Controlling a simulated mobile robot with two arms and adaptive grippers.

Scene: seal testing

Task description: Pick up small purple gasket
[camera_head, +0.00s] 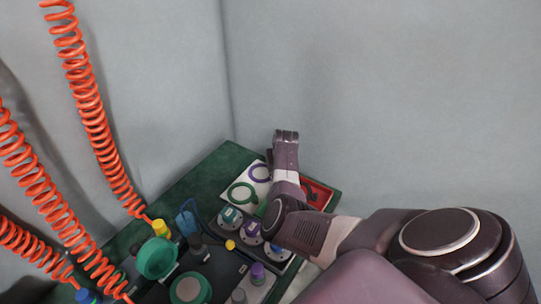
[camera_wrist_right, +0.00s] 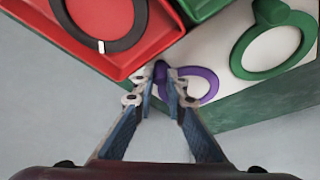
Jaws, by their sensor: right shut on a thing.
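The small purple gasket is a thin ring with a tab. It lies at the edge of a white surface in the wrist view (camera_wrist_right: 201,84) and shows partly beside my right arm in the head view (camera_head: 258,173). My right gripper (camera_wrist_right: 162,82) is closed around the gasket's tab, with a finger on each side; the ring part extends to the right of the fingers. I cannot tell whether the gasket is lifted off the surface. My left gripper is out of view.
A larger green gasket (camera_wrist_right: 272,42) lies beside the purple one on the white area. A red tray (camera_wrist_right: 163,30) holding a dark ring is adjacent. In the head view a green bench (camera_head: 215,172) carries several fixtures, with grey walls behind and orange coiled hoses (camera_head: 93,110) at left.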

